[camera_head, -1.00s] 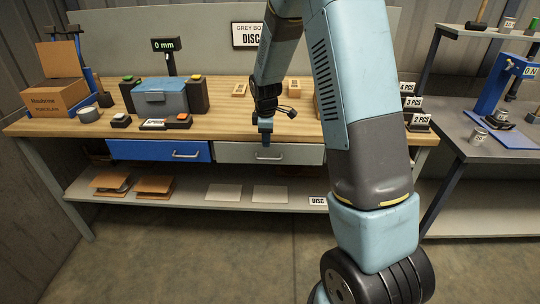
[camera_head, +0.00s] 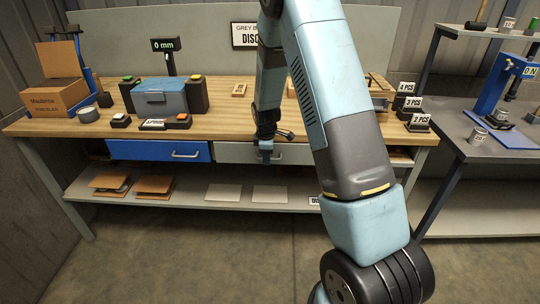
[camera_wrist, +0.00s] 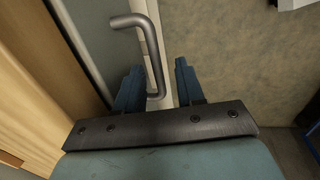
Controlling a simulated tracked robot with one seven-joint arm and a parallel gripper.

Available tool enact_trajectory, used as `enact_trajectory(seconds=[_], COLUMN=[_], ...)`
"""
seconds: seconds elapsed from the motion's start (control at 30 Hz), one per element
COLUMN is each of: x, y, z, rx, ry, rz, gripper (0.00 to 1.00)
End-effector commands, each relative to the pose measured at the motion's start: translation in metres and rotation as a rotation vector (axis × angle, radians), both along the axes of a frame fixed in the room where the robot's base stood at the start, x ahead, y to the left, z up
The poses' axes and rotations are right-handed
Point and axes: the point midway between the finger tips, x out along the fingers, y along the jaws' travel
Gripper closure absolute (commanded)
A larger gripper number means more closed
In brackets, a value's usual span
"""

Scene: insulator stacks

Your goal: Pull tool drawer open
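The workbench has two drawers under its top. A blue drawer (camera_head: 140,151) with a metal bar handle (camera_head: 187,154) is on the left, and a grey drawer (camera_head: 302,155) is on the right. Both look closed. I cannot tell which is the tool drawer. My gripper (camera_head: 266,157) points down in front of the grey drawer and hides its handle in the head view. In the wrist view, my gripper (camera_wrist: 158,82) has its fingers apart, with the near end of the grey drawer's bar handle (camera_wrist: 148,50) between them. Gaps show beside the bar, so it is not clamped.
A blue-grey toolbox (camera_head: 161,99), small button boxes and a cardboard box (camera_head: 55,97) stand on the bench top (camera_head: 215,120). The lower shelf (camera_head: 223,196) holds flat pieces. A grey side table (camera_head: 480,150) is at right. Floor in front is clear.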

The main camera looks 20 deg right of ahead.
Motion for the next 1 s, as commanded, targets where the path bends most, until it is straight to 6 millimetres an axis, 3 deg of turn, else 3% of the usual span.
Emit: enact_trajectory(seconds=[0.07, 0.47, 0.9, 0.93, 1.0], x=[0.000, 0.000, 0.000, 0.000, -0.001], y=[0.000, 0.001, 0.001, -0.016, -0.007], z=[0.000, 0.000, 0.000, 0.000, 0.000], rx=[0.000, 0.000, 0.000, 0.001, -0.001], ry=[0.000, 0.000, 0.000, 0.001, 0.001], rz=[0.000, 0.001, 0.002, -0.004, 0.002], gripper=[0.62, 1.00, 1.00, 1.00, 1.00])
